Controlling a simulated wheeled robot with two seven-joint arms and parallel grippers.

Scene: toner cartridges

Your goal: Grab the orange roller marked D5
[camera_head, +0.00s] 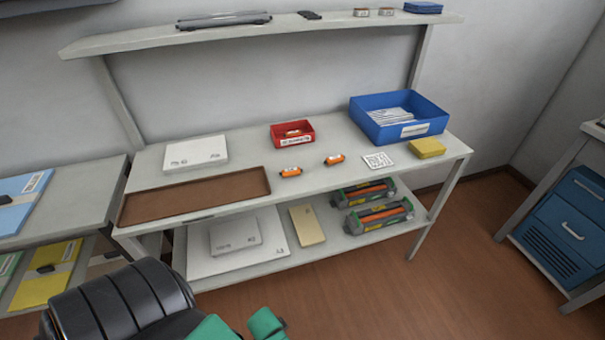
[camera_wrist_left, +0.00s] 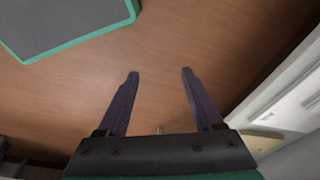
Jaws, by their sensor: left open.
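Two small orange rollers with dark ends lie on the bench top, one left (camera_head: 291,172) and one right (camera_head: 334,160). A third orange roller (camera_head: 293,133) lies in the small red bin (camera_head: 308,139) behind them. The markings on the rollers are too small to read. My left arm comes in at the bottom of the head view, well short of the bench. My left gripper (camera_wrist_left: 158,75) shows in the left wrist view, open and empty above the wooden floor. My right gripper is not in view.
A brown tray (camera_head: 262,182) lies at the bench's left and a blue bin (camera_head: 433,115) with papers at its right. A yellow pad (camera_head: 427,147) and a white coded card (camera_head: 378,160) lie nearby. Toner cartridges (camera_head: 380,215) sit on the lower shelf. An upper shelf (camera_head: 270,30) overhangs the back.

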